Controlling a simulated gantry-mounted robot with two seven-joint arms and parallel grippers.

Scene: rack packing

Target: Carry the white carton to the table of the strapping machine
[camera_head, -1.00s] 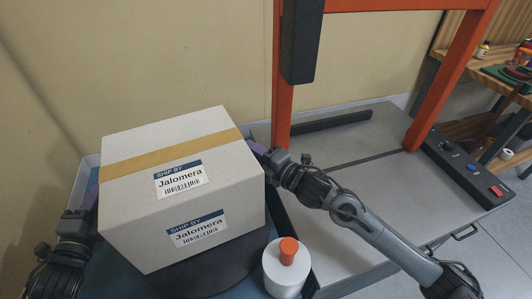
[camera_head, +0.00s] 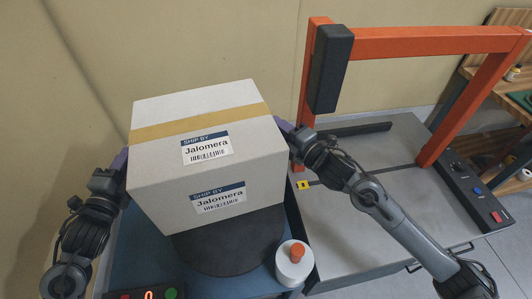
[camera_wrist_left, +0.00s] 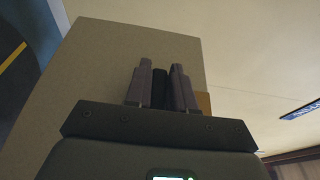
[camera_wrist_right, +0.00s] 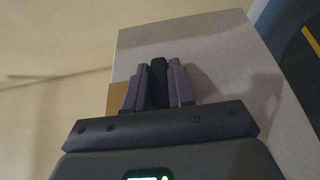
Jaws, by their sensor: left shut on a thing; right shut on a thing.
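The white carton (camera_head: 160,195), with brown tape and two "Jalomera" labels, is upright between my two grippers above the dark round turntable (camera_head: 235,250). I cannot tell how large a gap lies beneath it. My left gripper (camera_head: 121,162) is at its left side and my right gripper (camera_head: 290,132) at its right side, both shut on it. The strapping machine's grey table (camera_head: 370,215) is to the right, under an orange arch (camera_head: 440,43), and looks bare.
A white cylinder with an orange cap (camera_head: 293,268) stands at the turntable's right front. A control panel (camera_head: 145,294) is at the front left. The machine's button strip (camera_head: 480,195) runs along its right edge. Wooden shelves (camera_head: 500,75) stand at the far right.

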